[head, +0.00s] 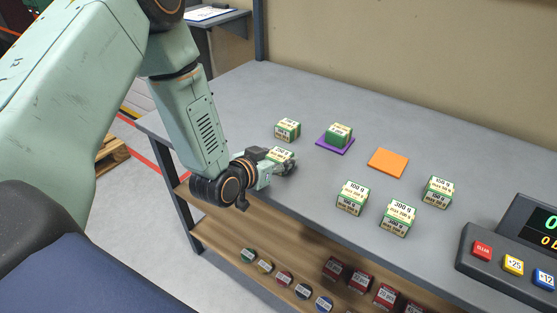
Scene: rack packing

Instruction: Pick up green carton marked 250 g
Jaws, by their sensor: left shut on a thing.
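My left gripper (284,164) is low over the grey table near its front edge, shut on a green and cream carton (281,154). The gripper hides part of this carton, and I cannot read its label surely. Another green carton (288,130) stands just behind it. One green carton (338,133) sits on a purple mat (322,143). Further right stand three more cartons: one at the front (353,197), one that seems marked 300 g (398,217), and one behind it to the right (437,191). My right gripper is out of view.
An orange mat (388,162) lies bare on the grey table (255,95). A console with red, yellow and blue buttons (500,262) stands at the right. A wooden shelf (215,235) below holds round tins and dark red boxes. The table's back is clear.

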